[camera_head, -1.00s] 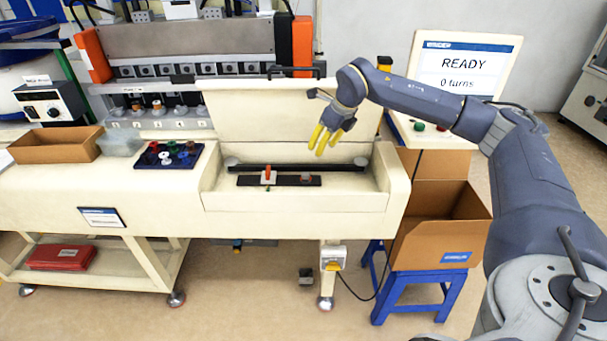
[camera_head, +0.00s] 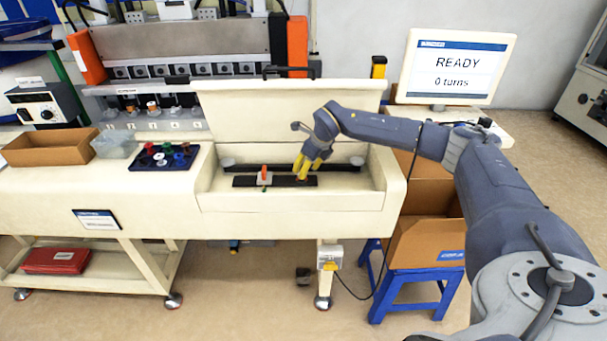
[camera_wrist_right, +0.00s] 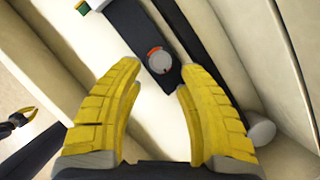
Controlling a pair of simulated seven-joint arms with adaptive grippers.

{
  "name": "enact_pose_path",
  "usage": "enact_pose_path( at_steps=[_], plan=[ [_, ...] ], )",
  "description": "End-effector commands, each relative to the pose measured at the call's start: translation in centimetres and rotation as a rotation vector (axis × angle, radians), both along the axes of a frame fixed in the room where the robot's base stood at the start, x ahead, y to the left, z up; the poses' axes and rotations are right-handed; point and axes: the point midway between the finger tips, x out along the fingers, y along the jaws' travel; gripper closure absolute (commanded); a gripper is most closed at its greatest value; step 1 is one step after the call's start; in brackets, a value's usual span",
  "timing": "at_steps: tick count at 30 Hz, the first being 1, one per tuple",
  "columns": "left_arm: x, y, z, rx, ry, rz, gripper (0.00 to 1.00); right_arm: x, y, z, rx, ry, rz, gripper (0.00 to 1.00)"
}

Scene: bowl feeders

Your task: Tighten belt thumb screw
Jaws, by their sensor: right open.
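My right gripper (camera_head: 302,172) reaches down over that end. In the right wrist view its yellow fingers (camera_wrist_right: 157,85) are open and apart, with the screw just beyond the gap between their tips.
A red-topped lever (camera_head: 264,174) stands on the bar left of my fingers. A dark rail (camera_head: 345,168) runs behind it. The raised cream lid (camera_head: 255,115) stands behind the recess. A monitor (camera_head: 455,68) reads "READY, 0 turns". A dark tray of coloured knobs (camera_head: 150,165) sits left.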

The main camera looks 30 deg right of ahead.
Motion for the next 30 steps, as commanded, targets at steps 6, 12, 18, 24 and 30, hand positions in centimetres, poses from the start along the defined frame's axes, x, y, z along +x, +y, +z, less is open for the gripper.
enact_pose_path(
  at_steps=[6, 12, 18, 24, 30],
  plan=[
    [0.0, 0.0, 0.0, 0.000, 0.000, 0.000, 1.00, 0.9, 0.3, -2.3, 0.001, 0.001, 0.000, 0.62],
    [0.0, 0.0, 0.0, 0.000, 0.000, 0.000, 1.00, 1.2, 0.4, -3.1, 0.001, 0.000, 0.000, 0.62],
    [0.0, 0.0, 0.0, 0.000, 0.000, 0.000, 1.00, 1.3, 0.4, -3.3, 0.000, 0.000, 0.000, 0.62],
    [0.0, 0.0, 0.0, 0.000, 0.001, 0.000, 1.00, 1.3, 0.4, -3.3, 0.000, 0.000, 0.000, 0.64],
    [0.0, 0.0, 0.0, 0.000, 0.001, 0.000, 1.00, 1.3, 0.4, -3.3, 0.000, 0.000, 0.000, 0.88]
  ],
)
